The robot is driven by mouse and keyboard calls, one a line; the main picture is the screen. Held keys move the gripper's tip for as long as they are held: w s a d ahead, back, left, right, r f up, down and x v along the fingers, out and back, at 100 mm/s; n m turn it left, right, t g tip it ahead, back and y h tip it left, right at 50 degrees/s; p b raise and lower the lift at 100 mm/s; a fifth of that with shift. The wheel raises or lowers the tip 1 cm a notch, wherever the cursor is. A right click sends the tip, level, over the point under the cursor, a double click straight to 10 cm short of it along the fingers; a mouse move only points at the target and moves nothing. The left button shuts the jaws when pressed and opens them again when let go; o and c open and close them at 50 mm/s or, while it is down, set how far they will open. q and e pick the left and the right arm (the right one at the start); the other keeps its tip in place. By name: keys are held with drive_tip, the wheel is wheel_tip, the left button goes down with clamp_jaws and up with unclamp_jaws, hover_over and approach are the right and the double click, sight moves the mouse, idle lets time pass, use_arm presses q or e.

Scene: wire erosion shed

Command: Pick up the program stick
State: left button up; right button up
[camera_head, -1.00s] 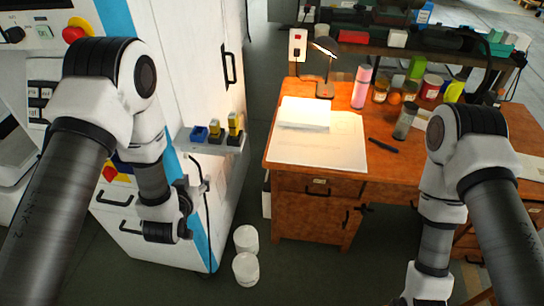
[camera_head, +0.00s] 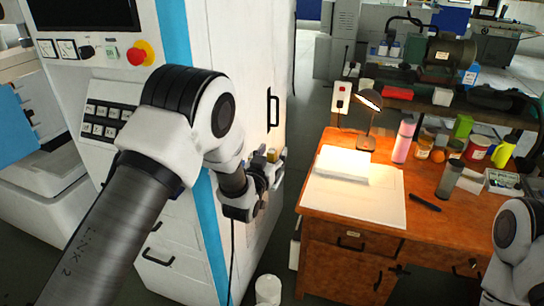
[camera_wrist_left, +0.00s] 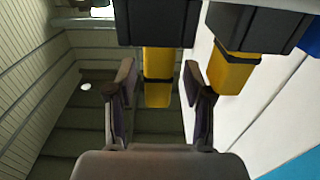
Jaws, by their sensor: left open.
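Yellow sticks stand in black holders on the machine's small side ledge. The left wrist view shows one yellow stick (camera_wrist_left: 157,90) under a black holder (camera_wrist_left: 157,22) and a second yellow stick (camera_wrist_left: 234,70) to its right. I cannot tell which one is the program stick. My left gripper (camera_wrist_left: 159,82) is open, with its fingers on either side of the first yellow stick and gaps visible. In the head view my left gripper (camera_head: 268,172) is at the ledge and hides most of it; a bit of yellow (camera_head: 273,155) shows. My right gripper is out of view.
The white machine (camera_head: 255,60) stands close beside the left arm. A wooden desk (camera_head: 330,225) to the right holds papers (camera_head: 350,200), a lamp (camera_head: 368,105), a pink bottle (camera_head: 403,140) and several jars. A white container (camera_head: 268,289) stands on the floor.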

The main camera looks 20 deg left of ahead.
use_arm(q)
drive_tip(key=shift+s+d+r, duration=0.15)
drive_tip(key=shift+s, duration=0.1)
clamp_jaws()
drive_tip(key=shift+w, duration=0.1)
